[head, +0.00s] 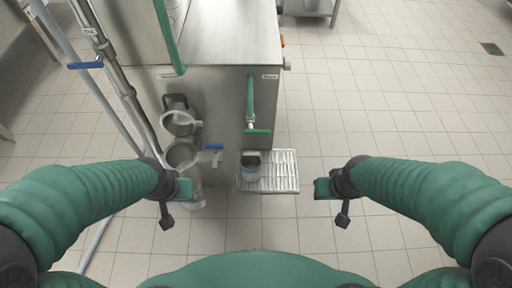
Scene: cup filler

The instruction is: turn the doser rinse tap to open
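A tap with a green lever (257,131) hangs at the end of a green hose on the front of the steel machine, above a grated tray. A tap with a blue lever (213,147) sticks out to its left, beside round metal fittings. I cannot read the small labels, so I cannot tell which tap is the doser rinse. My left gripper (172,203) is below and left of the blue-lever tap. My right gripper (333,200) is right of the grated tray. Both seem apart from the taps and hold nothing I can see; their finger gaps are unclear.
The steel machine (228,35) fills the upper middle. A cup-like container (250,170) stands on the grated tray (283,180). Pipes run down the left, one with a blue valve lever (86,65). A clear container (193,197) is partly hidden behind my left gripper. Tiled floor is free at right.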

